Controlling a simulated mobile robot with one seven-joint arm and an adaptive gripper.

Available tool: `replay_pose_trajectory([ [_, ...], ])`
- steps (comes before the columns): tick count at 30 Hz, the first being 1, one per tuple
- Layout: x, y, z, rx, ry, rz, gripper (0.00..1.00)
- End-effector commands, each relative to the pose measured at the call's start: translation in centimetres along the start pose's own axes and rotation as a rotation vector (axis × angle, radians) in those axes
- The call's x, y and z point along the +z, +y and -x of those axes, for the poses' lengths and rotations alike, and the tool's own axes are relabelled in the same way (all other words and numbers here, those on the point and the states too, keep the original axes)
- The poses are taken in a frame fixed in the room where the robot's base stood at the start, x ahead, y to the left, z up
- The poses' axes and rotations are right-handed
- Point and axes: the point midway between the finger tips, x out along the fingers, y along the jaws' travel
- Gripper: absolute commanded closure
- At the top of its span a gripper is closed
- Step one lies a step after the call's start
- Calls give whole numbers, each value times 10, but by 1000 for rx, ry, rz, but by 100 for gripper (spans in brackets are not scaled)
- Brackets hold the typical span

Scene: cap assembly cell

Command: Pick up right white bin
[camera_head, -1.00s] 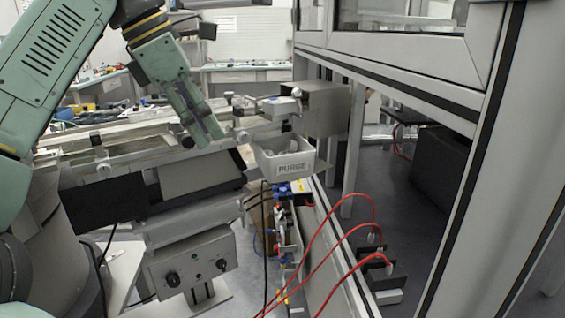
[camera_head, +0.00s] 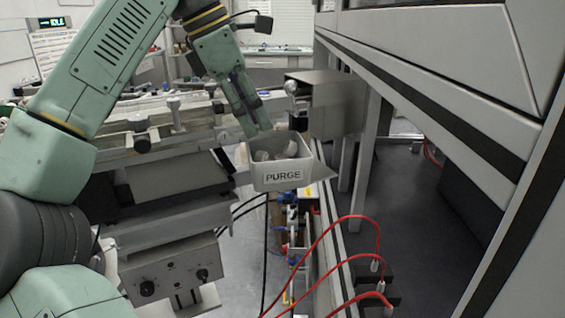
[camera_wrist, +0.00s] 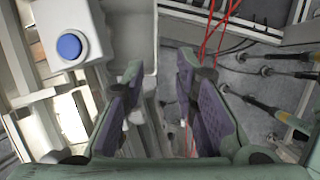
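The white bin (camera_head: 283,181) labelled PURGE hangs at the end of the machine rail, centre of the head view. Pale rounded pieces show inside it. My gripper (camera_head: 258,124) points down just behind the bin's back left rim; contact cannot be told there. In the wrist view my gripper (camera_wrist: 160,72) has its two purple-padded fingers spread apart with a gap between them. Nothing is clamped.
A grey metal box (camera_head: 335,105) stands right behind the bin. A white box with a blue button (camera_wrist: 69,46) is left of the fingers in the wrist view. Red hoses (camera_head: 345,222) arch below the bin. A framed enclosure fills the right side.

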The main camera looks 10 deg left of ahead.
Motion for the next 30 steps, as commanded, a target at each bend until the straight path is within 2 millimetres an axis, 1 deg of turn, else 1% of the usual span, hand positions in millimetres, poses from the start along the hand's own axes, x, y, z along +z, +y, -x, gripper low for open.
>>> replay_pose_trajectory([
  [1,-1,0,-11,-2,-1,-3,73],
  [3,0,0,-20,-1,0,-2,73],
  [11,0,2,-41,-1,0,-1,73],
  [18,0,7,-76,-1,0,-2,73],
  [22,1,7,-84,0,-2,-1,73],
  [28,0,7,-84,0,-1,-1,73],
  [30,0,7,-84,0,-1,-1,77],
])
